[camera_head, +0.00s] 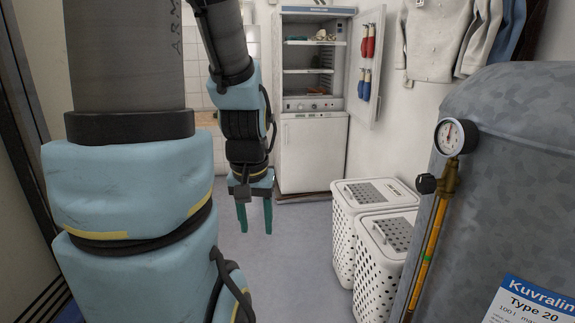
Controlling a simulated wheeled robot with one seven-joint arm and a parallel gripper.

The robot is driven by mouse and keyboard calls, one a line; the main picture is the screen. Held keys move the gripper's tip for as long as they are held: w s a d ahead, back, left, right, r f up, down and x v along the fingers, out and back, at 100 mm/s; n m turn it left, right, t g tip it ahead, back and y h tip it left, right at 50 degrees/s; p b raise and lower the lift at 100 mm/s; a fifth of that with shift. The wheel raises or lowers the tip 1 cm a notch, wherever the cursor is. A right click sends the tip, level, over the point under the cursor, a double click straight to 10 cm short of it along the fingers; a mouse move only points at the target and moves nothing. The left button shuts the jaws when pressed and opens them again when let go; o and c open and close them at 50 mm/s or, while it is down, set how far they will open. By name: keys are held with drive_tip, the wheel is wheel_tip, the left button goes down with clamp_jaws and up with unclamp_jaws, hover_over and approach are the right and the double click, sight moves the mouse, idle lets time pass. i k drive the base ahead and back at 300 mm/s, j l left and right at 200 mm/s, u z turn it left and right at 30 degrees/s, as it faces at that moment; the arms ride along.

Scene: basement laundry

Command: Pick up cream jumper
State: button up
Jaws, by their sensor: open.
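A cream knitted garment (437,42), which looks like the cream jumper, hangs on the wall at the upper right; its top is cut off by the picture edge. One pale sleeve (483,35) hangs at its right, beside a blue garment. My gripper (255,216) points down over the floor, left of the laundry baskets. Its two green fingers are apart with nothing between them. It is well to the left of the garment, lower in the picture and not touching anything.
Two white lidded laundry baskets (343,245) stand below the garments. A grey tank (520,170) with a pressure gauge (450,138) fills the right foreground. An open white cabinet (312,158) stands at the back, its door (379,50) swung out. The grey floor (295,265) in the middle is clear.

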sight(321, 35)
drive_tip(key=i+u, duration=0.25)
drive_tip(key=i, duration=1.75)
